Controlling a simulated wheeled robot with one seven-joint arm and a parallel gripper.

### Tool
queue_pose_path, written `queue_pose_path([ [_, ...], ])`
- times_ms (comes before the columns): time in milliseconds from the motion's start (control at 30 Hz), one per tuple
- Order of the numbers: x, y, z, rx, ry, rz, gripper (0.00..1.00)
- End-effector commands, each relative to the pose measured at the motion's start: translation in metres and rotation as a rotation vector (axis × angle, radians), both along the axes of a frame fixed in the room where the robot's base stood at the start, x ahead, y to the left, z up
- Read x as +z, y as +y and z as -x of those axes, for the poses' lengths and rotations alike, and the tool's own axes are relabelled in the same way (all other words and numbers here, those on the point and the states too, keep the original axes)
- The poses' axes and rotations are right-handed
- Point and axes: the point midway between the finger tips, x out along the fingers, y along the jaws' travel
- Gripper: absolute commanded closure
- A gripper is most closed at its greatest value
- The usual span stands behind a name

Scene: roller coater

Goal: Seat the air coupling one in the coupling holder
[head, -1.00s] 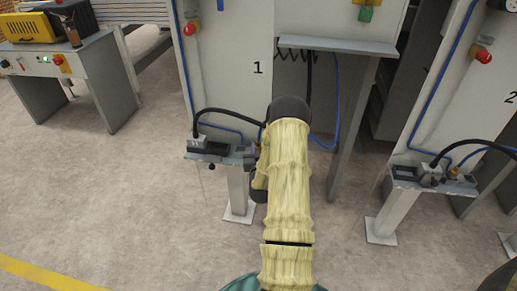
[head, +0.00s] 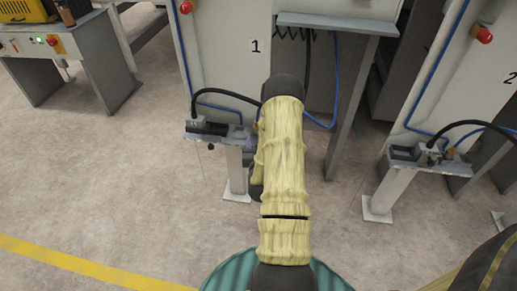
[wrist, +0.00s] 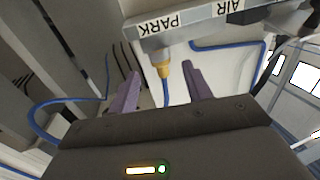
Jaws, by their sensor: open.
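The air coupling, a brass fitting (wrist: 162,70) on a blue hose, shows in the wrist view under the part of the holder labelled PARK. The coupling holder (wrist: 195,38) is a grey bracket with the labels PARK and AIR, cut off by the top edge. My gripper (wrist: 161,72) is open, its two purple fingers apart, one to each side of the brass fitting in the picture. I cannot tell whether the fitting is between the fingertips or beyond them.
In the head view, cabinet 1 (head: 225,65) stands behind the shelf, with a black hose (head: 228,94) looping to it. A similar station 2 (head: 425,160) is to the right. A grey bench (head: 78,60) is at upper left. The floor in front is clear.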

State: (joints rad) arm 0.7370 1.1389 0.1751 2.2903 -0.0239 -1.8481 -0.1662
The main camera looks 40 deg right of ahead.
Motion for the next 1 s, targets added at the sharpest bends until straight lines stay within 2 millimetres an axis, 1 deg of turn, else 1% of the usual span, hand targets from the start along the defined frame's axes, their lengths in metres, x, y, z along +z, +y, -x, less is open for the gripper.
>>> queue_pose_path([
  [33,0.000,0.007,0.009,0.001,0.005,-0.003,0.50],
  [100,-0.001,0.014,0.020,0.000,0.004,-0.003,0.50],
  [133,-0.004,0.017,0.023,0.000,0.003,-0.002,0.50],
  [300,-0.002,0.027,0.036,0.000,0.001,-0.001,0.50],
  [433,0.000,0.030,0.039,0.003,-0.001,0.001,0.50],
  [733,0.000,0.026,0.041,-0.007,-0.001,0.000,0.50],
  [1000,0.000,0.028,0.040,-0.002,-0.001,0.000,0.50],
])
